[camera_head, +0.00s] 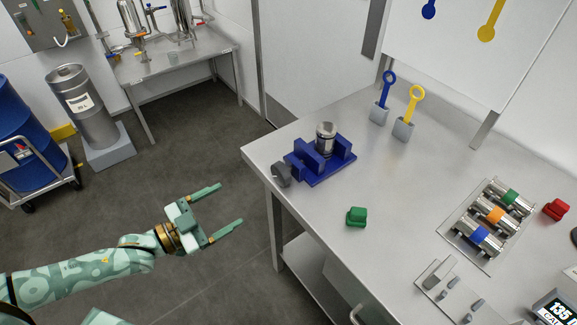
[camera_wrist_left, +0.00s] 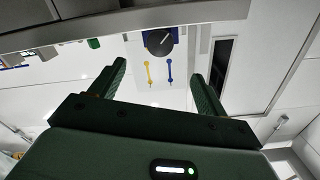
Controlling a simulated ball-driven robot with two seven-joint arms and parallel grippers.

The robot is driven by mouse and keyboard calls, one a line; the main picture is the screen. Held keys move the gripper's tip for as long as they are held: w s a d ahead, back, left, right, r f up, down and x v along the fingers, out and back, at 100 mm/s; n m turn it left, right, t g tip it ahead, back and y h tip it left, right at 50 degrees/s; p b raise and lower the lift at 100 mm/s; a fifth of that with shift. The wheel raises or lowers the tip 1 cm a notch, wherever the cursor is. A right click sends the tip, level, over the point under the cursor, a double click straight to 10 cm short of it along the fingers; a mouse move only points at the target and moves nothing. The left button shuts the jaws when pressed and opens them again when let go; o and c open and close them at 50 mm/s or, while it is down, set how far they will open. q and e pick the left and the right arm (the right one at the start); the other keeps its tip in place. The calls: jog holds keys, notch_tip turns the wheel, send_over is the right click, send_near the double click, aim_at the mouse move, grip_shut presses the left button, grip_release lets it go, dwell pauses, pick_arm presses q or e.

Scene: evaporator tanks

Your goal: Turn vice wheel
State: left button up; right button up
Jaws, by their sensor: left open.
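A blue vice (camera_head: 322,163) stands near the left end of the steel table in the head view, with a metal cylinder (camera_head: 326,139) upright at its jaws. Its dark grey wheel (camera_head: 281,174) faces the table's left edge. My left gripper (camera_head: 224,205) is open and empty, left of the table edge and apart from the wheel. In the left wrist view, both fingers (camera_wrist_left: 159,85) stand apart, and the dark round wheel (camera_wrist_left: 160,40) shows beyond and between them. My right gripper is not in view.
The steel table (camera_head: 395,190) holds a green block (camera_head: 357,217), a red block (camera_head: 556,209), a blue wrench (camera_head: 386,88) and a yellow wrench (camera_head: 412,104) in holders, and a rack of banded cylinders (camera_head: 490,219). Open floor lies left of the table.

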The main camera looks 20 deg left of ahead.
aim_at(277, 176)
pick_arm(q)
jog(key=b+x, duration=0.1)
jog(key=x, duration=0.9)
jog(key=b+x, duration=0.1)
jog(key=x, duration=0.4)
jog(key=shift+w+d+r+b, duration=0.2)
jog(key=shift+w+r+b, duration=0.05)
jog(key=shift+r+b, duration=0.1)
jog(key=shift+w+d, duration=0.2)
jog(key=shift+w, duration=0.05)
jog(key=c, duration=1)
jog(key=shift+r+n, duration=0.1)
jog(key=shift+n, duration=0.2)
